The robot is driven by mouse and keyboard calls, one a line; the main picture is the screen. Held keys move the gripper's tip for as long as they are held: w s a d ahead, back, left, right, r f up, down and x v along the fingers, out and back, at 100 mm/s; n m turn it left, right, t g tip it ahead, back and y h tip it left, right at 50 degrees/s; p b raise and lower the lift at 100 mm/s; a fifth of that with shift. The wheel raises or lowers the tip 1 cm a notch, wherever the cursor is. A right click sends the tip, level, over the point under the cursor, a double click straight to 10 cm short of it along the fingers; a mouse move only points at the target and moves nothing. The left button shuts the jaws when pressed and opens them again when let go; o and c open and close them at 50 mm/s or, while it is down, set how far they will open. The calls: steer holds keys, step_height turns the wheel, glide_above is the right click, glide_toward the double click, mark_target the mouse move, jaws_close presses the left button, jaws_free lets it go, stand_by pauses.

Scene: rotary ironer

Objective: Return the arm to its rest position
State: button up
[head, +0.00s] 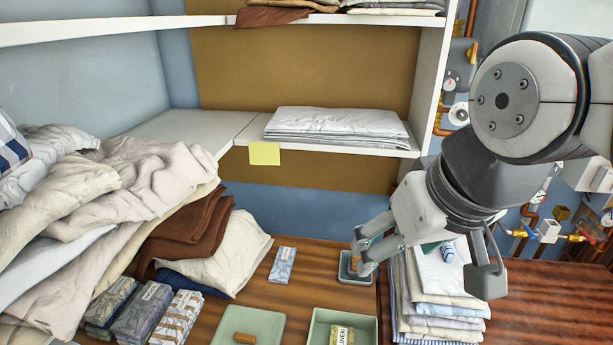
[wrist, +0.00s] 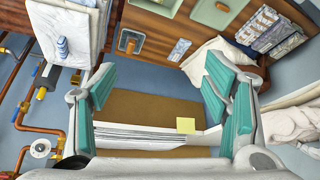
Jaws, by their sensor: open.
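My arm reaches in from the upper right of the head view. My gripper (head: 366,252) hangs over the wooden table, just left of the folded linen stack, in front of the shelf. In the wrist view my gripper (wrist: 163,95) shows its two teal-padded fingers spread wide apart, with nothing between them. Past the fingers the wrist view shows the brown back panel (wrist: 150,107) and the white shelf linen. In the head view the fingertips overlap a small dark tray (head: 352,279) with a wooden-handled piece on it; I cannot tell whether they touch.
A stack of folded linen (head: 440,305) stands close under my gripper. A white shelf (head: 350,147) holds flat folded sheets (head: 335,125). Piled cloth (head: 150,190) fills the left. Green boxes (head: 250,325) and small packets lie at the front. Pipes and valves (head: 548,230) are at right.

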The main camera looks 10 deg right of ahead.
steer(key=shift+s+d+r, duration=0.1)
steer(key=shift+s+r, duration=0.45)
steer(key=shift+s, duration=0.25)
